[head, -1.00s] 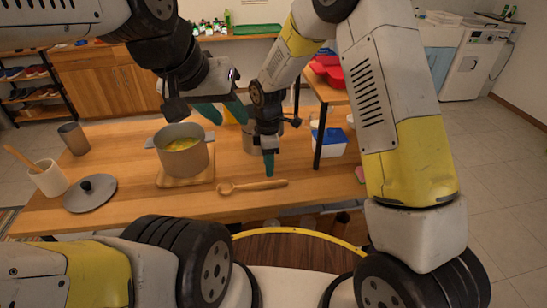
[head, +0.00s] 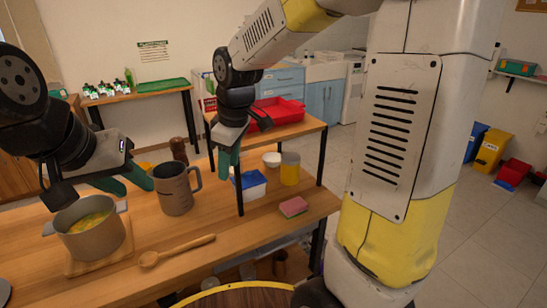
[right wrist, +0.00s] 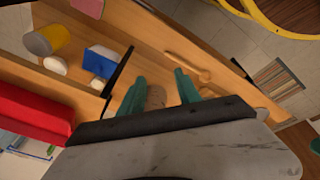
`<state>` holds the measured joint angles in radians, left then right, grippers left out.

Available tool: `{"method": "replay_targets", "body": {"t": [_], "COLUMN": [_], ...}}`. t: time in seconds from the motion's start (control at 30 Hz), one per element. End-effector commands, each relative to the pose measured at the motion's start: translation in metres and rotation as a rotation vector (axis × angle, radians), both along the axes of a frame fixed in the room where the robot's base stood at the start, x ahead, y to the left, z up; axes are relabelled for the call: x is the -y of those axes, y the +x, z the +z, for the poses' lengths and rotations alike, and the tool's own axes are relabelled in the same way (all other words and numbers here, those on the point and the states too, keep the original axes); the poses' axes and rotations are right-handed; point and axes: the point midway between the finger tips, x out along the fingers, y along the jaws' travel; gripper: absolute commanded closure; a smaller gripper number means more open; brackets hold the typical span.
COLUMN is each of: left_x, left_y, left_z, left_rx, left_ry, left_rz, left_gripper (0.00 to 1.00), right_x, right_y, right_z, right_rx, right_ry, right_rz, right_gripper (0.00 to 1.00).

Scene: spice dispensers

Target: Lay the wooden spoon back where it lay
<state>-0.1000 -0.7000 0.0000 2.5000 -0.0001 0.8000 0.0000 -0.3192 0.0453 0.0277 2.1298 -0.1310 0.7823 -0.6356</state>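The wooden spoon (head: 178,251) lies on the wooden table (head: 190,277), right of the pot. Its bowl is to the left and its handle points right. It also shows in the right wrist view (right wrist: 187,65), lying apart from the fingers. My right gripper (head: 229,160) is raised beyond the spoon, near the mug. In the right wrist view its teal fingers (right wrist: 160,92) are spread with nothing gripped between them. My left gripper (head: 125,185) hangs over the pot's far side with its teal fingers apart and empty.
The pot (head: 95,243) of yellow soup stands on a wooden board. A grey-brown mug (head: 174,192) stands behind the spoon. A sponge (head: 293,207), a blue-and-white box (head: 249,185) and a yellow container (head: 290,169) are farther right. The table around the spoon handle is clear.

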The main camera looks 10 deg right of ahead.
Motion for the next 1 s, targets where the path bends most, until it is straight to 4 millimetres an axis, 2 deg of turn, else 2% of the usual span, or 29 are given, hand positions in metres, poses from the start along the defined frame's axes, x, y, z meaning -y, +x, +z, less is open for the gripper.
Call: {"method": "replay_targets", "body": {"t": [0.03, 0.2, 0.4, 0.5, 0.67, 1.0], "left_x": [0.000, 0.000, 0.000, 0.000, 0.000, 0.000], "left_y": [0.000, 0.000, 0.000, 0.000, 0.000, 0.000], "left_z": [0.000, 0.000, 0.000, 0.000, 0.000, 0.000], "left_rx": [0.000, 0.000, 0.000, 0.000, 0.000, 0.000], "left_ry": [0.000, 0.000, 0.000, 0.000, 0.000, 0.000], "left_rz": [0.000, 0.000, 0.000, 0.000, 0.000, 0.000], "left_gripper": [0.62, 0.62, 0.62, 0.62, 0.62, 0.62], "right_x": [0.019, 0.064, 0.096, 0.102, 0.106, 0.106], "right_y": [-0.014, -0.065, -0.118, -0.134, -0.145, -0.145], "right_z": [0.018, 0.054, 0.071, 0.072, 0.072, 0.072], "right_rx": [0.026, 0.080, 0.126, 0.136, 0.143, 0.142], "right_ry": [0.037, 0.174, 0.331, 0.384, 0.422, 0.424], "right_rz": [-0.104, -0.445, -0.765, -0.864, -0.929, -0.931], "right_gripper": [0.60, 0.60, 0.60, 0.60, 0.60, 0.60]}}
